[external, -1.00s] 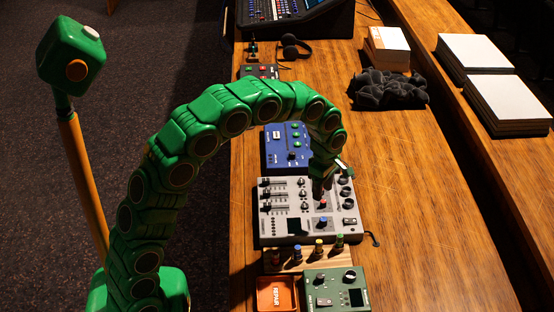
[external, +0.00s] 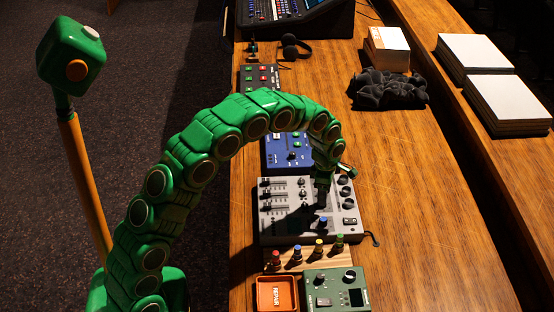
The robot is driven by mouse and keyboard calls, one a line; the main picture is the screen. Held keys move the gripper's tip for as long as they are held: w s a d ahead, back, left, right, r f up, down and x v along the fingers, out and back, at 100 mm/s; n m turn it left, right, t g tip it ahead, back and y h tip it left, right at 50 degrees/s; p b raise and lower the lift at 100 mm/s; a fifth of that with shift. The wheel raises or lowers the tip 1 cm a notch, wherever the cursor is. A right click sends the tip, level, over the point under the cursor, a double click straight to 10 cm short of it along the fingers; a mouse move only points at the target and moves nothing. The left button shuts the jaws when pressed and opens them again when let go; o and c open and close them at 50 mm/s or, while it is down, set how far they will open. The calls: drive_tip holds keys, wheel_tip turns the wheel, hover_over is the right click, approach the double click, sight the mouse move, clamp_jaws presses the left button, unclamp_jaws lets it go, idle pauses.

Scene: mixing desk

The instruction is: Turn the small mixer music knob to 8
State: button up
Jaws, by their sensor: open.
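The small mixer (external: 275,222) is a light grey box with sliders at its left and knobs on its right half. It lies on the wooden desk. Black knobs (external: 345,191) line its right side, and a blue-topped knob (external: 323,222) sits near its lower middle. I cannot read which knob is the music one, nor its setting. My gripper (external: 323,202) points down over the mixer's middle right, just above the blue-topped knob. It hides part of the panel. The fingertips are dark and small; I see nothing held, and cannot tell whether they touch a knob.
A blue box (external: 280,153) stands behind the mixer. In front are a wooden strip with coloured pegs (external: 319,250), an orange tray (external: 262,293) and a green device (external: 318,302). Headphones (external: 293,47), a dark cloth (external: 389,90) and papers lie farther back.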

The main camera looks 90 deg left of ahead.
drive_tip(key=shift+f, duration=1.5)
clamp_jaws()
drive_tip(key=shift+m, duration=0.3)
